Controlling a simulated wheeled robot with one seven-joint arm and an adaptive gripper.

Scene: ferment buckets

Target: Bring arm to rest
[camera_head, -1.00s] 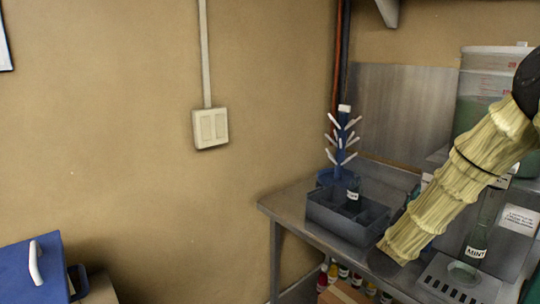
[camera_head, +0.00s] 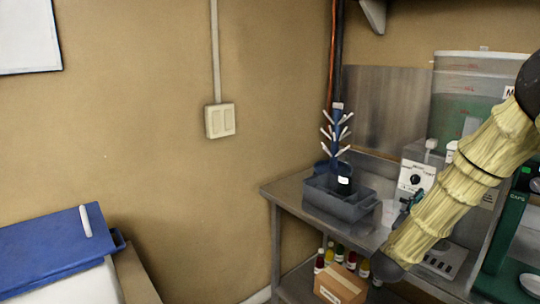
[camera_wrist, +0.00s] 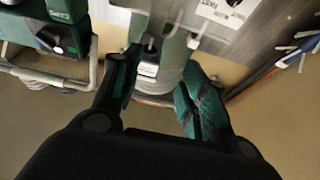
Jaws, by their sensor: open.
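My arm in its ribbed yellow sleeve crosses the right side of the head view. My gripper (camera_wrist: 160,80) shows in the wrist view with two teal-padded fingers spread apart. I see nothing clearly held between them; a pale fitting with a small label (camera_wrist: 148,70) shows in the gap, and its distance is hard to tell. In the head view, teal and black parts beside the sleeve may be the fingers, mostly hidden by it.
A grey crate (camera_head: 335,205) with a bottle (camera_head: 344,184) stands on the steel table beside a blue drying rack (camera_head: 337,130). A dial machine (camera_head: 414,180) and a large bucket (camera_head: 475,80) are near my arm. A blue-lidded box (camera_head: 55,245) is at left.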

